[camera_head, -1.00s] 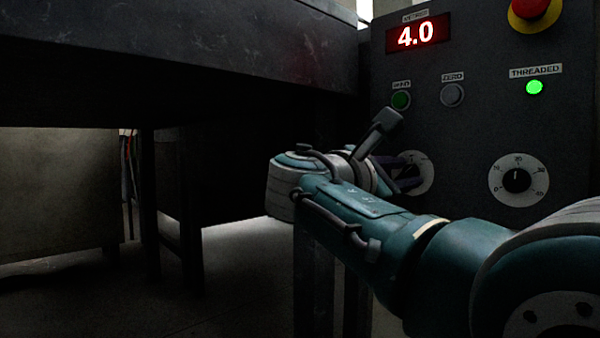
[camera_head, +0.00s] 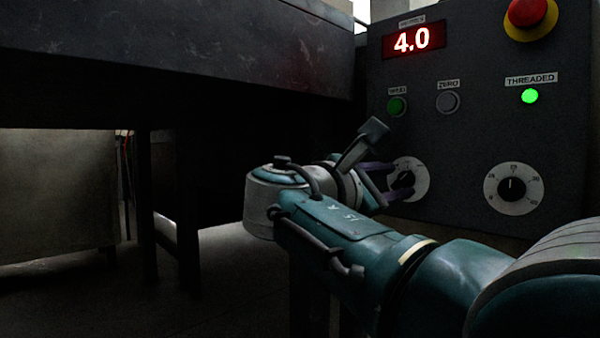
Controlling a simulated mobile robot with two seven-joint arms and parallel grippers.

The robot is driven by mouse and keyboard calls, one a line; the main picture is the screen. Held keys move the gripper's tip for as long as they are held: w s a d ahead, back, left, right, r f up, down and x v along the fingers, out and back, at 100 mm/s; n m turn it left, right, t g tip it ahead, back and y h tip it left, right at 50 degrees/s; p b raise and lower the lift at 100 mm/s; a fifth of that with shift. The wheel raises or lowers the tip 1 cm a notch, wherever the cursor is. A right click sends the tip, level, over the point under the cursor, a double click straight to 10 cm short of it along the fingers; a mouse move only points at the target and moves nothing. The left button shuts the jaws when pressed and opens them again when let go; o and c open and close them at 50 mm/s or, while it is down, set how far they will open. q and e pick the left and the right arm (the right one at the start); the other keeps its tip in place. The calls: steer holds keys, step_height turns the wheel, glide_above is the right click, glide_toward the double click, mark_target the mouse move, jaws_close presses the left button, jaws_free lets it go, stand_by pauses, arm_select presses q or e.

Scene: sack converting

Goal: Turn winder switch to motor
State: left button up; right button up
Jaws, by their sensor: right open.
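The control panel (camera_head: 470,150) stands at the right of the head view. A round white dial with a black knob (camera_head: 404,181) is low on its left side, the likely winder switch; its markings are too small to read. My right gripper (camera_head: 393,181) is at this dial, with its purple fingers open and pointing at the knob. One finger shows above and one below the knob's left side; I cannot tell whether they touch it. The fingers and wrist cover the dial's left part. My left gripper is out of view.
A second dial (camera_head: 513,188) with numbers sits to the right. Above are a green button (camera_head: 397,107), a grey ZERO button (camera_head: 448,102), a lit THREADED lamp (camera_head: 530,96), a red display (camera_head: 412,40) reading 4.0 and a red emergency button (camera_head: 530,10). A dark table (camera_head: 180,50) stands left.

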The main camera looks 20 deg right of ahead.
steer(key=p+v, duration=0.2)
steer(key=v, duration=0.5)
steer(key=shift+s+a, duration=0.15)
steer(key=shift+a, duration=0.1)
